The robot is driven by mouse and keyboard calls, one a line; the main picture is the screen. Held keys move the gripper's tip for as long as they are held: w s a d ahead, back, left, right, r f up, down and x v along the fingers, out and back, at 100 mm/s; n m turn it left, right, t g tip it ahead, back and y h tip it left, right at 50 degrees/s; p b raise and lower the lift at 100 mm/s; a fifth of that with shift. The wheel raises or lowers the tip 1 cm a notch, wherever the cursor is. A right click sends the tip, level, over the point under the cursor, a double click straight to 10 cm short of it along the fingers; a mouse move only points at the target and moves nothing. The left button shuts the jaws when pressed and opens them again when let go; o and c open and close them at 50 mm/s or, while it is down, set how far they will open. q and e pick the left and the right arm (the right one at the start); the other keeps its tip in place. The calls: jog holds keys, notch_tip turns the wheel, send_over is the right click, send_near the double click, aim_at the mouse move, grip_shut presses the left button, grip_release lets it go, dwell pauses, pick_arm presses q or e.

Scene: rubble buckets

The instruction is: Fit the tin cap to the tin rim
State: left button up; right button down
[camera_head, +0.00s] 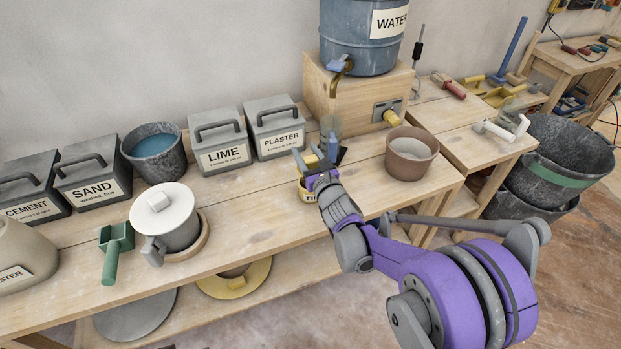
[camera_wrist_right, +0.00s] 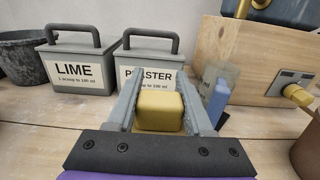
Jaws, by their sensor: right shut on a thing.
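My right gripper (camera_head: 318,166) is over the middle of the bench, in front of the water barrel's wooden stand. In the right wrist view its two grey fingers are shut on the yellow block-shaped knob of the tin cap (camera_wrist_right: 160,110). The cap's lower part is hidden there by my gripper. The small tin (camera_head: 307,196), with a yellow label reading "TI", stands on the bench directly under my gripper. Its rim is mostly hidden, so I cannot tell whether the cap touches it or is seated. My left gripper is not in view.
The plaster box (camera_head: 275,128) and lime box (camera_head: 219,143) stand behind to the left. A brown pot (camera_head: 411,153) stands close on the right. A blue-handled tool (camera_wrist_right: 218,100) stands just right of my fingers.

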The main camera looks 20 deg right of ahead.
jog(key=shift+f, duration=0.1)
dwell(0.3)
jog(key=shift+f+b, duration=0.85)
jog(key=shift+f, duration=0.55)
jog(key=shift+f, duration=0.15)
dwell(0.4)
jog(key=shift+f+b, duration=0.5)
jog(key=shift+f, duration=0.35)
jog(key=shift+c, duration=1.1)
grip_release()
